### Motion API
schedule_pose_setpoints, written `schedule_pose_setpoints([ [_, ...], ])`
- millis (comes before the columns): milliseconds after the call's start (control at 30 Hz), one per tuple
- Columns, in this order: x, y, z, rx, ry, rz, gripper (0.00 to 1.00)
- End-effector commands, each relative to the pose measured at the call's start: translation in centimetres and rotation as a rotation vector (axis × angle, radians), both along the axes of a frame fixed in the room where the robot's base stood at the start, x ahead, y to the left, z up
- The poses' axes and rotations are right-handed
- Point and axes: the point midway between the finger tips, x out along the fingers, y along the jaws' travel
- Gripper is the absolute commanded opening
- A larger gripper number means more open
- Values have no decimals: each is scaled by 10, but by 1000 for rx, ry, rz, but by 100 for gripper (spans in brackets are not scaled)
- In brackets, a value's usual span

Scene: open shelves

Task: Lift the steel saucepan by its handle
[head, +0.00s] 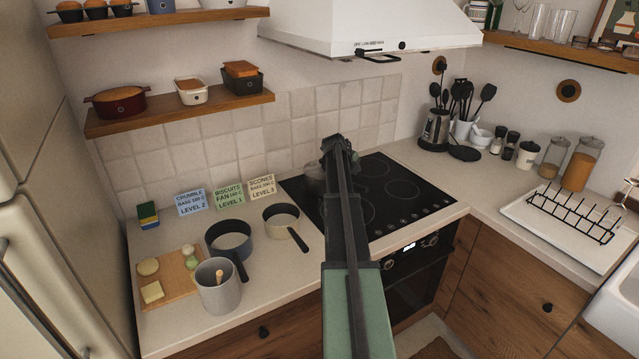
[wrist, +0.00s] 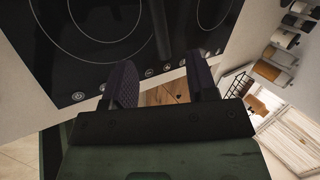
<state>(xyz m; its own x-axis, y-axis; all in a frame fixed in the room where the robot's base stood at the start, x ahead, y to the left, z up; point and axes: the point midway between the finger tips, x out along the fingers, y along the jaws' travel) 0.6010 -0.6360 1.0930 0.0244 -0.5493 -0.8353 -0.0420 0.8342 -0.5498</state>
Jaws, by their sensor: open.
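A grey metal pan, which looks like the steel saucepan (head: 314,181), stands at the left of the black hob (head: 408,180) in the head view. My arm hides much of it, and its handle does not show there. My gripper (head: 338,146) is over the hob, beside or above the pan. In the wrist view my gripper (wrist: 161,78) has its two fingers apart, with nothing clearly held between them. A dark bar (wrist: 161,28) runs down from the top towards the gap; it may be the handle, but I cannot tell. The pan's body is not visible there.
A dark blue saucepan (head: 216,236), a cream saucepan (head: 281,221) and a grey pot (head: 220,296) stand on the left counter near a wooden board (head: 183,288). The range hood (head: 365,25) hangs above the hob. Utensils and a dish rack (head: 572,215) are at right.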

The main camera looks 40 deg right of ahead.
Motion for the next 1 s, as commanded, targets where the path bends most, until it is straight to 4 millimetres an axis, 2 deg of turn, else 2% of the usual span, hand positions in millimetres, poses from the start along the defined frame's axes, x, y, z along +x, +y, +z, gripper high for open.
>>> schedule_pose_setpoints([
  [167, 0, -4, -9, 1, -4, -8, 53],
  [400, 2, -28, -50, 1, -3, -6, 53],
  [600, 2, -33, -53, 1, -2, -6, 53],
  [833, 3, -54, -92, 2, -3, -6, 53],
  [1000, 3, -58, -92, 2, -2, -6, 53],
])
